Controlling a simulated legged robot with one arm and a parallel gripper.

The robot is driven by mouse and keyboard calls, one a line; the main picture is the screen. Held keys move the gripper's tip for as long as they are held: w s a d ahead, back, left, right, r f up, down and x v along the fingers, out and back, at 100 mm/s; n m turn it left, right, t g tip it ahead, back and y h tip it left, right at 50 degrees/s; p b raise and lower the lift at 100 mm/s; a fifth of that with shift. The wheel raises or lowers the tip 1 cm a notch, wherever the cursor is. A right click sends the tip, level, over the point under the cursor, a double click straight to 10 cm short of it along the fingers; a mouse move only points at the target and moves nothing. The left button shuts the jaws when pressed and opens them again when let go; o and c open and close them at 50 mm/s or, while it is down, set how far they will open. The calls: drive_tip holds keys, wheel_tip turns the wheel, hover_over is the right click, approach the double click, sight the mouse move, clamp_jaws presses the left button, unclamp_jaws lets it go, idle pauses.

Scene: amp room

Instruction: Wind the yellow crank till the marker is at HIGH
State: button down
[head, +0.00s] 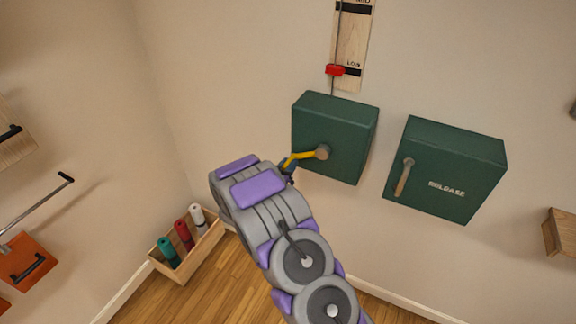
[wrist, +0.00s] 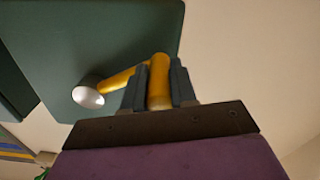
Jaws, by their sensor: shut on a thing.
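The yellow crank (head: 301,157) sticks out from a green box (head: 350,115) on the wall, its arm pointing left from a round hub in the head view. In the wrist view the yellow handle (wrist: 159,92) stands between the two fingers of my gripper (wrist: 160,85), which is shut on it. In the head view my gripper (head: 287,168) is mostly hidden behind my arm. The red marker (head: 335,70) is on a wooden scale board (head: 352,45) above the box, just beside the LOW line. MID shows at the top edge; HIGH is out of view.
A second green box (head: 452,140), lettered RELEASE, has a tan lever (head: 404,177) and hangs close to the right. A wooden bin (head: 206,247) with several coloured rolls stands on the floor at left. Orange panels with black handles are on the left wall.

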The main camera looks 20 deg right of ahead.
drive_tip(key=shift+w+a+r+m, duration=0.1)
drive_tip(key=shift+w+r+m, duration=0.05)
drive_tip(key=shift+r+m, duration=0.15)
drive_tip(key=shift+w+a+r+m, duration=0.15)
drive_tip(key=shift+w+r+m, duration=0.05)
drive_tip(key=shift+r+m, duration=0.2)
drive_tip(key=shift+w+a+r+m, duration=0.15)
drive_tip(key=shift+r+m, duration=0.15)
drive_tip(key=shift+r, duration=0.15)
drive_tip(key=s+d+r+m+b, duration=0.2)
drive_tip(key=r+m+b, duration=0.3)
drive_tip(key=r+m, duration=0.2)
drive_tip(key=s+d+r+m+b, duration=0.2)
drive_tip(key=r+m+b, duration=0.3)
drive_tip(key=r+m, duration=0.3)
drive_tip(key=shift+s+m, duration=0.45)
drive_tip(key=shift+m, duration=0.55)
drive_tip(key=shift+f, duration=0.1)
drive_tip(key=c, duration=1)
unclamp_jaws()
drive_tip(key=shift+s, duration=0.15)
drive_tip(key=shift+o, duration=0.5)
